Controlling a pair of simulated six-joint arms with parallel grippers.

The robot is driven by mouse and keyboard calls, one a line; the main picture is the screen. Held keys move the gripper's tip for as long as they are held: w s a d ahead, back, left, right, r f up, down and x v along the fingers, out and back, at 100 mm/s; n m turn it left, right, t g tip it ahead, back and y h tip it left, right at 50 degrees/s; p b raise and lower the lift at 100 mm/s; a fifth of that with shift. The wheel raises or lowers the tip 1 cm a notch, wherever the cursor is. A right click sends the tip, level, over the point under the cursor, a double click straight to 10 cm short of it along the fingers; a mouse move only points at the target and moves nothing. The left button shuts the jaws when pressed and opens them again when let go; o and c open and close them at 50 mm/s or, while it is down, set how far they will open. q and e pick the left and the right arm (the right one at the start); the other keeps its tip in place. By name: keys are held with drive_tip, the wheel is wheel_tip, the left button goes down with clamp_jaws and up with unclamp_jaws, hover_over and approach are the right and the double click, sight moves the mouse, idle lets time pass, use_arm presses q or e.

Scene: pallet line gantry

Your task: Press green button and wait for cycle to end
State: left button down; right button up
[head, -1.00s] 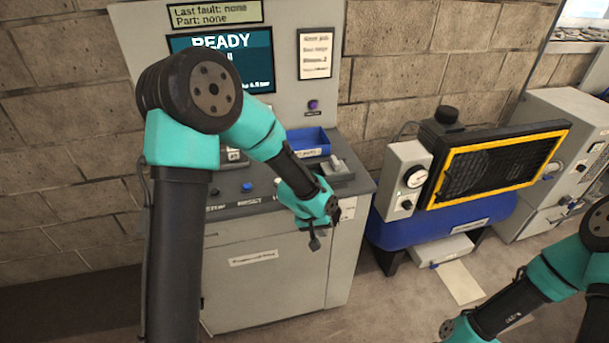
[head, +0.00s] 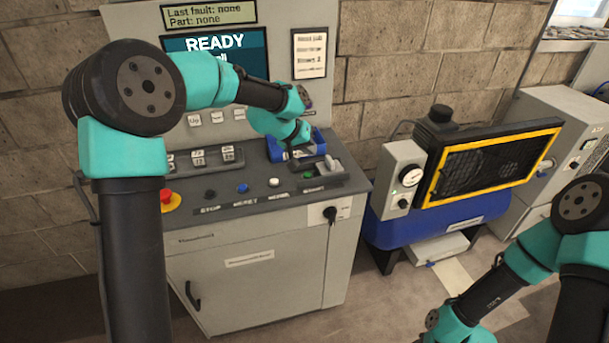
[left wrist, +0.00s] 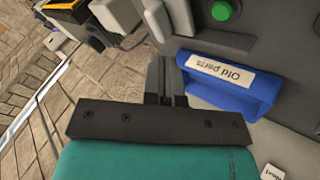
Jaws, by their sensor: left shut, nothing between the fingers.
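The green button (head: 308,175) is on the sloped front strip of the grey console (head: 250,290), above the START label. It also shows near the top of the left wrist view (left wrist: 221,11). The screen (head: 213,43) reads READY. My left gripper (head: 292,153) is shut and empty, above the console top by the blue bin, behind and left of the green button and apart from it. Its shut fingers also show in the left wrist view (left wrist: 165,72), beside the bin. My right arm is at the lower right, with its gripper out of frame.
The blue bin (left wrist: 237,83), labelled "Old parts", stands close to my left fingers. A white button (head: 273,182), a blue button (head: 242,188) and a red emergency stop (head: 167,196) line the console front. A grey lever unit (head: 325,168) stands right of the bin.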

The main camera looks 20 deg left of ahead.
sight(306, 174)
use_arm(q)
drive_tip(key=shift+w+a+r+m+t+h, duration=0.3)
drive_tip(key=shift+w+a+r+t, duration=0.1)
drive_tip(key=shift+w+a+r, duration=0.45)
drive_tip(key=shift+d+f, duration=0.1)
drive_tip(key=shift+f, duration=0.05)
drive_tip(key=shift+f, duration=4.4)
